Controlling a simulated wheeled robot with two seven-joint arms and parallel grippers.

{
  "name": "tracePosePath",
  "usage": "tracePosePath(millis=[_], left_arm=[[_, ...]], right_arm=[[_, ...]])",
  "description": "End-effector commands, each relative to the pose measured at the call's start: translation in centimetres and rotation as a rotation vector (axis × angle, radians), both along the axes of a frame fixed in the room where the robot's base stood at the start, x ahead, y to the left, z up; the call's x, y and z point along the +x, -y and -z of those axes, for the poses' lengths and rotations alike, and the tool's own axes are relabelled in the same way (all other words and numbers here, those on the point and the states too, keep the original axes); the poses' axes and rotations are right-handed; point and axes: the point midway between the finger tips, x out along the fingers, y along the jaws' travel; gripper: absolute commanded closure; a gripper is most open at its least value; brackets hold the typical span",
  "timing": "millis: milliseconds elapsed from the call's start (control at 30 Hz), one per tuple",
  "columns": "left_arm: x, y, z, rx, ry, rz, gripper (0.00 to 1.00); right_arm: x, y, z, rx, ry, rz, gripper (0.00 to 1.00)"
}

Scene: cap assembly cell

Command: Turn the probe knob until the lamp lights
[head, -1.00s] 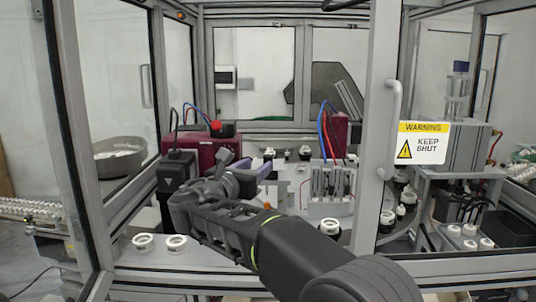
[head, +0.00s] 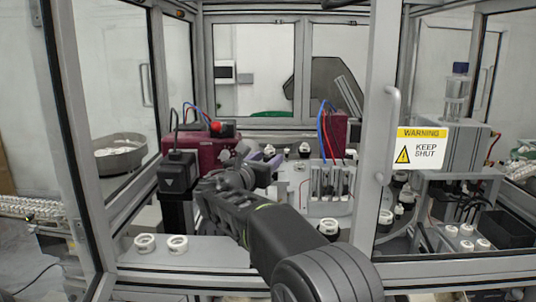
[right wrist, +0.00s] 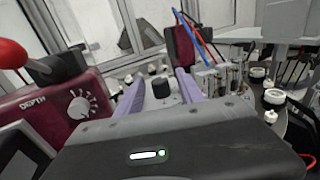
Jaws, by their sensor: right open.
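The left maroon box (head: 212,150) carries a pale round knob (right wrist: 80,106) marked DEPTH, with white tick marks around it, in the right wrist view. A red rounded part on a black base (right wrist: 50,68) sits on top of this box; I cannot tell if it is the lamp. My right gripper (head: 258,157) is open in front of and to the right of the box. In the wrist view its two purple fingers (right wrist: 159,86) stand apart, with the knob to their left, outside the gap. A black round piece (right wrist: 160,88) shows between them, farther off. My left gripper is not in view.
A second maroon box (head: 336,134) with red and blue wires stands behind a grey rack (head: 329,207). White ringed parts (head: 177,244) sit on the front ledge. A frame post with a warning sign (head: 421,148) stands to the right of my arm.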

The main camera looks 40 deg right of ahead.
Motion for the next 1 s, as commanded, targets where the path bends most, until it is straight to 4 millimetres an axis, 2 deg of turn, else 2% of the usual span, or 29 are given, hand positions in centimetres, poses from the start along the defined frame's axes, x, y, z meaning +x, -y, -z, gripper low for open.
tracePosePath(millis=[100, 367, 900, 1000], left_arm=[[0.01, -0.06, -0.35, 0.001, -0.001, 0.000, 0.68], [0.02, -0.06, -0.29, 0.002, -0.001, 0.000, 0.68], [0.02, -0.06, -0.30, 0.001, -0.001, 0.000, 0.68], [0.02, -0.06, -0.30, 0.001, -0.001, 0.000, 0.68]], right_arm=[[0.37, 0.72, -0.07, -0.001, 0.000, 0.001, 0.56], [0.44, 0.81, 0.04, 0.000, 0.001, 0.000, 0.56], [0.43, 0.78, 0.04, 0.000, 0.000, 0.000, 0.99], [0.43, 0.77, 0.04, 0.000, 0.000, 0.000, 1.00]])
